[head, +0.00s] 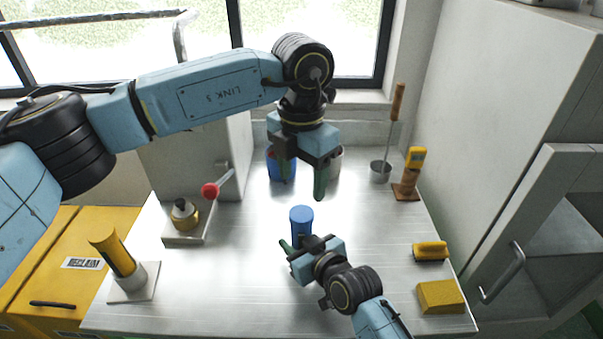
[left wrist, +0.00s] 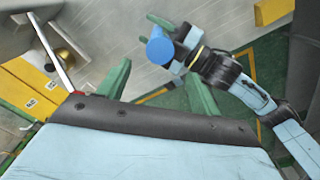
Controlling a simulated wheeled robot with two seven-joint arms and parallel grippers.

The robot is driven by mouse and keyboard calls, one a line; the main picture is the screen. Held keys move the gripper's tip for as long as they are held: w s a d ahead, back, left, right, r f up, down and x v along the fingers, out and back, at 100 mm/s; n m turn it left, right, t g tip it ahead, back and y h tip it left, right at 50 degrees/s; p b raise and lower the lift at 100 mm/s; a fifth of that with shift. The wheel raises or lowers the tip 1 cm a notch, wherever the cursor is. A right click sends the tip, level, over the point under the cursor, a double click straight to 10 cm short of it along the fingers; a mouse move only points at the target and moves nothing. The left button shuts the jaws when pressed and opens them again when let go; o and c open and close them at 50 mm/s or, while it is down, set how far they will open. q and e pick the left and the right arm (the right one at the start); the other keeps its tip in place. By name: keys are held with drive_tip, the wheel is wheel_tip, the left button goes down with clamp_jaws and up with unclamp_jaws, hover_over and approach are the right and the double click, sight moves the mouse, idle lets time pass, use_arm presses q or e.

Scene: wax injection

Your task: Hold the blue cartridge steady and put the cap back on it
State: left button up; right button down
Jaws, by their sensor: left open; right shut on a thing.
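The blue cartridge (head: 301,215) stands upright near the middle of the metal table. My right gripper (head: 300,243) is shut around its lower part. The cartridge's smooth blue top also shows in the left wrist view (left wrist: 159,46). I cannot tell whether that top is a cap, and I see no separate cap that I can make out. My left gripper (head: 303,186) is open and empty, above and behind the cartridge, with its fingers pointing down. In the left wrist view its two green fingers (left wrist: 159,72) are spread apart, with the cartridge beyond them.
Behind my left gripper are a blue container (head: 273,166) and a grey one (head: 336,163), partly hidden. A red-knobbed lever (head: 209,190) and brass pot (head: 184,214) stand left. A metal cup (head: 381,172), yellow brush (head: 431,251) and yellow block (head: 441,296) are right.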

sight(301, 213)
use_arm(q)
drive_tip(key=shift+f, duration=0.1)
drive_tip(key=shift+f, duration=3.95)
drive_tip(key=c, duration=1)
drive_tip(key=o, duration=1.2)
drive_tip(key=shift+r, duration=0.15)
wheel_tip(301, 213, up, 12)
drive_tip(key=shift+f, duration=0.1)
